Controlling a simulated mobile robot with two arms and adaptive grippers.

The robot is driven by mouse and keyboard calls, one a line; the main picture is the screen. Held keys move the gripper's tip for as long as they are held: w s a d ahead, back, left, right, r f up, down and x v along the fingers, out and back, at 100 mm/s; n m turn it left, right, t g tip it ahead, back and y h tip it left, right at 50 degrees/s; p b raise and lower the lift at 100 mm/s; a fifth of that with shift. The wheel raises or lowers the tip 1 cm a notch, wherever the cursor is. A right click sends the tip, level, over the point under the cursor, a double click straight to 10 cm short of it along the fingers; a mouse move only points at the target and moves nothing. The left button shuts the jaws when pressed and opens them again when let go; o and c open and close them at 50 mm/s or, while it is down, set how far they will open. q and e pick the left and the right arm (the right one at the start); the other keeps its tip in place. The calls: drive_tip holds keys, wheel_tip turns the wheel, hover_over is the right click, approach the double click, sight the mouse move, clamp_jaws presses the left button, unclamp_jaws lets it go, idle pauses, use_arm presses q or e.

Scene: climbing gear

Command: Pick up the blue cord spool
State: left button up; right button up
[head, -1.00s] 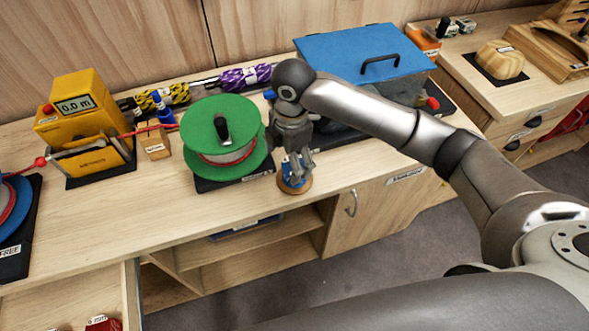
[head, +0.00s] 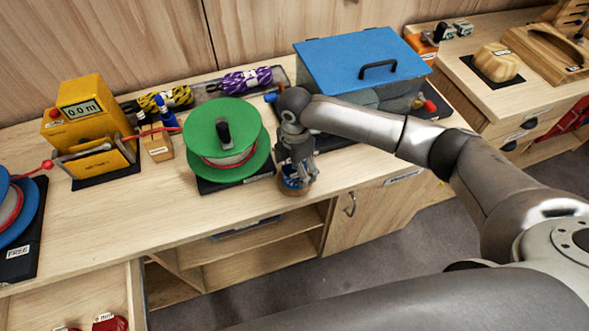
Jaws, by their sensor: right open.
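The blue cord spool (head: 294,183) is small, with blue cord and a wooden-looking bottom flange. It stands on the bench near its front edge, just right of the big green reel (head: 222,140). My right gripper (head: 297,178) points down at the spool, and its open fingers reach down around the spool's upper part. The fingers hide much of the spool, and I cannot tell whether they touch it. My left gripper is not in view.
The green reel on its dark base is close to the left of my right gripper. A blue-lidded bin (head: 362,62) stands behind my right arm. A yellow meter machine (head: 93,122) is at the left. Bare bench (head: 130,220) lies in front of it.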

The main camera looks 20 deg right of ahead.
drive_tip(key=shift+f, duration=0.85)
drive_tip(key=c, duration=1.1)
drive_tip(key=shift+c, duration=0.2)
drive_tip(key=shift+r, duration=0.15)
